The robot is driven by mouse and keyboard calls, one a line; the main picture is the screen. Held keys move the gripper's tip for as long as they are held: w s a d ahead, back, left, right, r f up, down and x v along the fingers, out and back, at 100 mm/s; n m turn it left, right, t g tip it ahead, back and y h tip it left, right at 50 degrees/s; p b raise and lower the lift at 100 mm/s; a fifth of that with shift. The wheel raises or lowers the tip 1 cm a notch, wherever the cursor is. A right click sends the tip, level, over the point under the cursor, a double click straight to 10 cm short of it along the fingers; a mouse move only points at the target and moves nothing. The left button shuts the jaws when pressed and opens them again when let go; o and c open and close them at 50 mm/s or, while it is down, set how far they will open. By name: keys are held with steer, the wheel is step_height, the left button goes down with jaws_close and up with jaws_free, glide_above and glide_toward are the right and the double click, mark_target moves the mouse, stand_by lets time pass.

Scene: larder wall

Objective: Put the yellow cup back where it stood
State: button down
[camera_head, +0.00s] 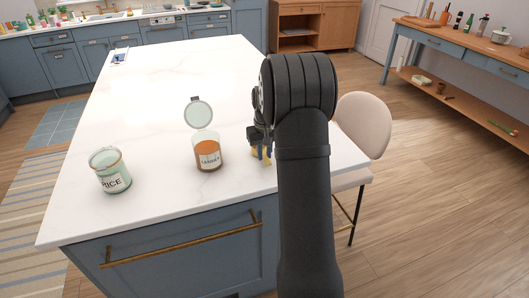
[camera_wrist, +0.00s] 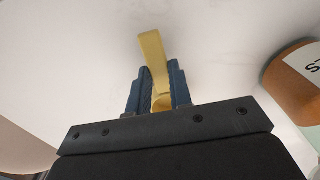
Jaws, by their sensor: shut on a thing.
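The yellow cup (camera_wrist: 154,58) shows in the wrist view as a narrow yellow strip with a small rounded part between my fingers. My gripper (camera_wrist: 160,82) is shut on it. In the head view my gripper (camera_head: 262,150) is at the right part of the white island, beside the open jar, and a little of the yellow cup (camera_head: 260,160) shows below the fingers. Most of the cup is hidden by my gripper and arm. I cannot tell whether it touches the worktop.
A jar of orange-brown contents (camera_head: 208,158) stands left of my gripper with its round lid (camera_head: 198,113) raised; it also shows in the wrist view (camera_wrist: 296,85). A green jar labelled RICE (camera_head: 110,172) stands further left. The island top (camera_head: 170,75) behind is mostly clear. A chair (camera_head: 362,128) is at right.

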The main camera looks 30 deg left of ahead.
steer(key=shift+f, duration=0.2)
steer(key=c, duration=1.3)
jaws_free()
steer(key=shift+r, duration=0.15)
step_height(320, 180, up, 12)
